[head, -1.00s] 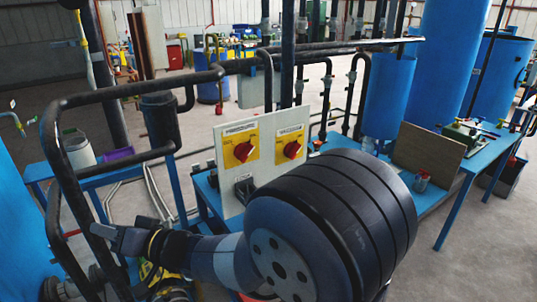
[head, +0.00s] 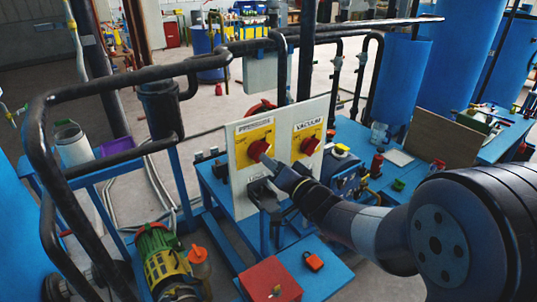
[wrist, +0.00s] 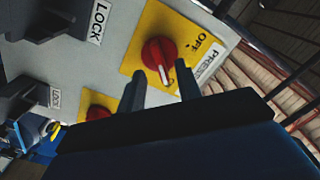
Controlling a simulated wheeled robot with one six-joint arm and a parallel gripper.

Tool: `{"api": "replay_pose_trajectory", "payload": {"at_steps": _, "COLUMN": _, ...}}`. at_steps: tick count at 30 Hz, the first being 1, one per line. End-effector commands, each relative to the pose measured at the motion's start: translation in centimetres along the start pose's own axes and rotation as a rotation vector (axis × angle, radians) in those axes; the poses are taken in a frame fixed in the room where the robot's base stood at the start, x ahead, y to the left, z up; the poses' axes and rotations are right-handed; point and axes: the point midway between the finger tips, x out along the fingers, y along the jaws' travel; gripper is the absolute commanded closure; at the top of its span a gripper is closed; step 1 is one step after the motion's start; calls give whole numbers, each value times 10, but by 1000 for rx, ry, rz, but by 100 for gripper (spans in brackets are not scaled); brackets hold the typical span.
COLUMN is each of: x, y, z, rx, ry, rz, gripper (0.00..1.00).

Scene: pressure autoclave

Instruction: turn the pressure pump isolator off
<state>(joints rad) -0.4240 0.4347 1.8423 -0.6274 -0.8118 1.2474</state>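The pressure pump isolator is a red rotary knob (head: 258,150) on a yellow plate, on the left of an upright pale panel (head: 240,190). In the wrist view the knob (wrist: 157,52) shows a white mark on its lower end, beside an "OFF" label and a partly cut "PRES" label. My gripper (head: 270,162) is at this knob from the front right. In the wrist view its two fingers (wrist: 160,72) are apart, with the knob's lower end between their tips. No contact is clear. The vacuum isolator knob (head: 310,145) sits to the right, and partly shows in the wrist view (wrist: 98,113).
A black lock fitting (head: 262,188) projects below the knobs. Black pipes (head: 130,85) run at the left and behind the panel. A green and yellow pump (head: 160,255) and a red box (head: 270,280) stand low in front. Blue tanks (head: 400,75) stand behind right.

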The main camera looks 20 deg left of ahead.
Motion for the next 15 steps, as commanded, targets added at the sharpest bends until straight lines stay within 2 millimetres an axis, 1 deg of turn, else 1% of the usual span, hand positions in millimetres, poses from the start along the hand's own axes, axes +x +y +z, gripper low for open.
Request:
{"api": "replay_pose_trajectory", "payload": {"at_steps": 1, "x": 9, "y": -1, "z": 0, "rx": 1, "ry": -2, "rz": 0, "gripper": 67}}
{"api": "replay_pose_trajectory", "payload": {"at_steps": 6, "x": 29, "y": -1, "z": 0, "rx": 1, "ry": -1, "rz": 0, "gripper": 67}}
{"api": "replay_pose_trajectory", "payload": {"at_steps": 10, "x": 36, "y": 0, "z": 0, "rx": 1, "ry": 0, "rz": 1, "gripper": 67}}
{"api": "replay_pose_trajectory", "payload": {"at_steps": 15, "x": 38, "y": 0, "z": 0, "rx": 1, "ry": 1, "rz": 1, "gripper": 67}}
